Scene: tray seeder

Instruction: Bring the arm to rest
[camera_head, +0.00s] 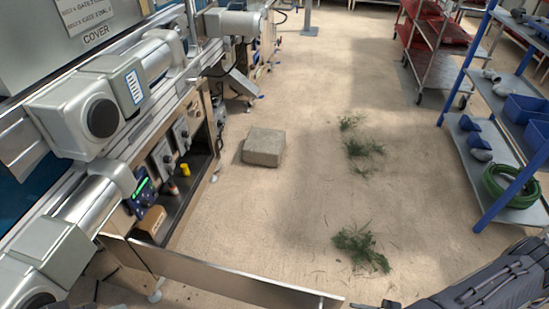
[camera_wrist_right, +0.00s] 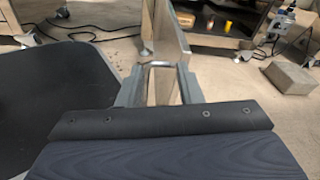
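My right gripper (camera_wrist_right: 164,72) shows in the right wrist view, its two grey fingers spread with a gap between them. The end of a long metal panel (camera_wrist_right: 167,30) shows beyond and between the fingertips; I cannot tell whether they touch it. In the head view my dark right arm comes in at the bottom right, with its fingertips at the bottom edge, just right of the end of the metal panel (camera_head: 230,280). My left arm and left gripper are not in view.
A grey machine (camera_head: 65,115) fills the left side, with a control bay holding a yellow cap (camera_head: 184,170) and a cardboard box (camera_head: 151,222). A concrete block (camera_head: 263,147) and grass clumps (camera_head: 361,247) lie on the floor. A blue-posted shelf (camera_head: 488,160) stands right. The middle floor is mostly clear.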

